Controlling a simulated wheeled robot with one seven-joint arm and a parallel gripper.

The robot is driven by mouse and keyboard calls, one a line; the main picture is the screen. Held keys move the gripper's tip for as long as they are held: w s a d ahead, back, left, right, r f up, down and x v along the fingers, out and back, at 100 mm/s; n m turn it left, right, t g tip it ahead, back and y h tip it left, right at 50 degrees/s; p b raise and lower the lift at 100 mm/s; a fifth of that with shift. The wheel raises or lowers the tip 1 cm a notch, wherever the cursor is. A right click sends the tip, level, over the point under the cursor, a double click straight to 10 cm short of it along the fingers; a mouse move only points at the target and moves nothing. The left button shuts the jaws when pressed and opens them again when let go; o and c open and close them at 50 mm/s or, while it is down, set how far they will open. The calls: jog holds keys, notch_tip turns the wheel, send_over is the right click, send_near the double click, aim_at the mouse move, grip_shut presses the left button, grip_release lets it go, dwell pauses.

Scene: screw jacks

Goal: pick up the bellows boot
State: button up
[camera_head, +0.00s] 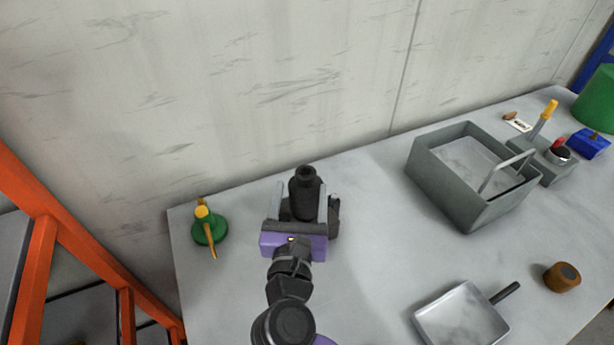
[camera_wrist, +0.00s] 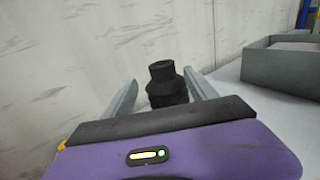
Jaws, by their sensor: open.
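The bellows boot (camera_head: 305,190) is a black, ribbed piece with a narrower neck on top. It stands upright on the grey table at the middle left. My gripper (camera_head: 304,197) is open, with one finger on each side of the boot. In the wrist view the boot (camera_wrist: 166,85) shows between the two grey fingers of my gripper (camera_wrist: 160,98). The boot's lower part is hidden behind the purple and black gripper body. I cannot tell whether either finger touches it.
A green and yellow oil can (camera_head: 208,228) stands left of my gripper. A grey open box (camera_head: 440,190) is to the right. A dustpan (camera_head: 462,318) and a brown cylinder (camera_head: 562,277) lie at front right. A wall runs behind the table.

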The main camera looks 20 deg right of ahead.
aim_at(306, 171)
jog(key=x, duration=0.2)
jog(key=p+x, duration=0.1)
jog(key=x, duration=0.4)
jog(key=shift+s+d+r, duration=0.2)
jog(key=shift+d+r, duration=0.05)
jog(key=shift+r, duration=0.15)
jog(key=shift+w+d, duration=0.15)
jog(key=shift+w, duration=0.2)
jog(key=c, duration=1.4)
grip_shut()
